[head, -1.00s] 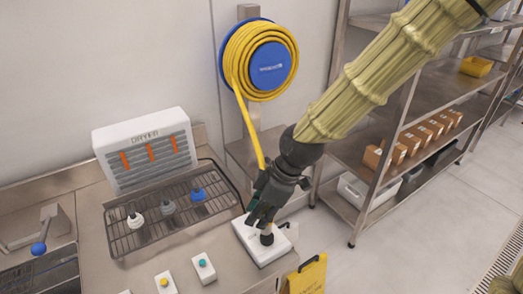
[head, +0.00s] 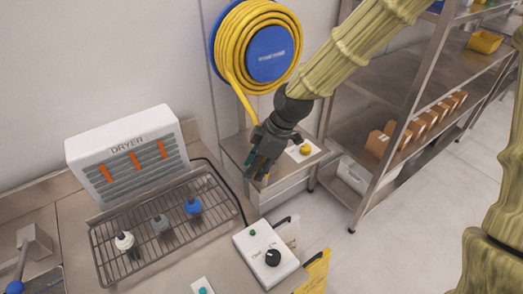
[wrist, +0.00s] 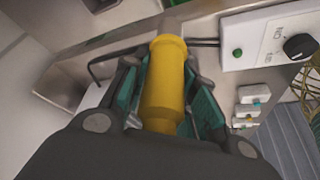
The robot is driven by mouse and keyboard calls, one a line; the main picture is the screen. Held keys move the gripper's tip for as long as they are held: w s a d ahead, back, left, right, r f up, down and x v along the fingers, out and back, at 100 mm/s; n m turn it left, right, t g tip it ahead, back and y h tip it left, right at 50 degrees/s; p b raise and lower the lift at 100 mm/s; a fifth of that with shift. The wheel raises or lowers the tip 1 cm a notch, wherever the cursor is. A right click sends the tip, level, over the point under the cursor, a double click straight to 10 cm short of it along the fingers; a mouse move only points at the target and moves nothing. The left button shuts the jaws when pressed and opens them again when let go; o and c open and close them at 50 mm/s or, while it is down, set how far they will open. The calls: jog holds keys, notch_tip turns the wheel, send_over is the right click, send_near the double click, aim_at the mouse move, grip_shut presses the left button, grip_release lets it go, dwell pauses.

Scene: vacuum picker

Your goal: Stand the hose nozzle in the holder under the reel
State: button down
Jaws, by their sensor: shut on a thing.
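The yellow hose nozzle (wrist: 165,85) is a stubby cylinder between my gripper's fingers in the wrist view. My gripper (head: 259,170) is shut on it above the steel side stand, below the reel; in the head view the fingers hide nearly all of the nozzle. The blue reel (head: 268,53) hangs on the wall, wound with yellow hose (head: 236,62), which runs down behind my gripper. A white plate (head: 296,157) with a small round yellow piece (head: 305,149) lies on the stand under the reel, right of my gripper. I cannot tell whether it is the holder.
A white dryer (head: 125,150) and wire rack (head: 130,262) with several small cups stand on the left bench. A white control box (head: 250,240) with a black dial sits at its right edge, by a yellow sign (head: 316,275). Steel shelving (head: 365,95) stands right.

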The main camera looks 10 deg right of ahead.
jog(key=shift+w+d+f+p, duration=0.5)
jog(key=shift+w+p, duration=0.2)
jog(key=shift+w, duration=0.8)
jog(key=shift+w+d+f+p, duration=0.35)
jog(key=shift+w+d+p, duration=0.3)
jog(key=shift+w, duration=0.9)
jog(key=shift+w+d+f+p, duration=0.45)
jog(key=shift+w+p, duration=0.3)
jog(key=shift+w, duration=0.75)
jog(key=shift+w+f+p, duration=0.1)
jog(key=shift+f+p, duration=0.2)
jog(key=shift+f, duration=0.6)
jog(key=shift+f, duration=0.15)
jog(key=c, duration=1.1)
grip_release()
jog(key=shift+c, duration=0.2)
jog(key=shift+r, duration=0.25)
jog(key=b+v, duration=0.4)
jog(key=v, duration=0.8)
